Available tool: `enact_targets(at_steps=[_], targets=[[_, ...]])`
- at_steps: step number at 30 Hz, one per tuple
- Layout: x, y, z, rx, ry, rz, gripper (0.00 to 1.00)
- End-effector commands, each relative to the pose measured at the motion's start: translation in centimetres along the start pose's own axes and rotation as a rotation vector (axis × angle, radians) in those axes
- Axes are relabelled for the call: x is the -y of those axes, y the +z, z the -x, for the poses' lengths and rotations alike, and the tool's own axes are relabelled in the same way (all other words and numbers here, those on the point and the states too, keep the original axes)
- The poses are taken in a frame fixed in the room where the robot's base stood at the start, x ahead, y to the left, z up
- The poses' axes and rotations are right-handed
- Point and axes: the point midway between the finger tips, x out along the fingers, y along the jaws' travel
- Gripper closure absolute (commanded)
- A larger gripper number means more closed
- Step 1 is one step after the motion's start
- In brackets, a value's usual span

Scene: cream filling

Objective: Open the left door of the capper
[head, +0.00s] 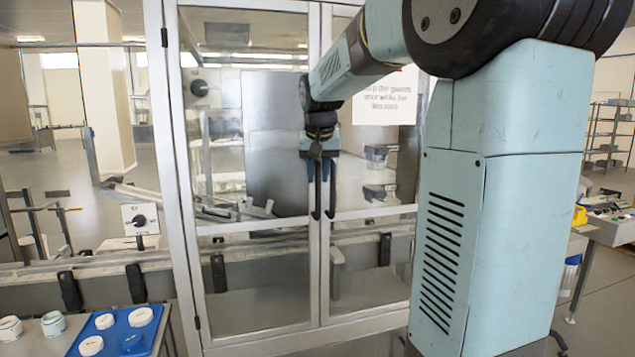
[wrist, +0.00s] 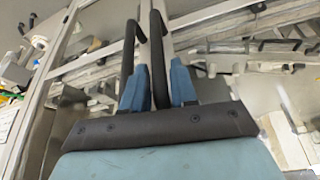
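The capper is a metal-framed cabinet with glass doors. Its left door (head: 258,275) and right door (head: 372,265) both look closed, meeting at the middle posts. Each has a black upright bar handle there. My gripper (head: 319,172) is at these handles, its blue fingers pointing down in the head view. The left door's handle (head: 317,205) runs between the fingers; the wrist view, turned about, shows this handle (wrist: 156,45) between the blue fingertips. The right door's handle (head: 332,200) is just outside, and is at left in the wrist view (wrist: 128,55). Whether the fingers press the bar is unclear.
A notice (head: 385,98) hangs on the right door. A blue tray (head: 78,348) with white lids stands at front left, beside a conveyor (head: 90,268). My arm covers the right part of the capper. A side table (head: 615,230) stands at far right.

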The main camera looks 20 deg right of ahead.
Motion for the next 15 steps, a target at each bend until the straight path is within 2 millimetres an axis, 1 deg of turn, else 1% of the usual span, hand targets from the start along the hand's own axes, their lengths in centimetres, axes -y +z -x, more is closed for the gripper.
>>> enact_targets(at_steps=[1, 6, 10, 15], targets=[[0.0, 0.1, -0.8, 0.004, 0.001, 0.000, 0.73], [0.0, 0.0, -2.2, 0.001, 0.000, 0.000, 0.73], [0.0, 0.0, -2.7, 0.000, 0.000, 0.000, 0.73], [0.0, 0.0, -2.8, 0.000, 0.000, 0.000, 0.73]])
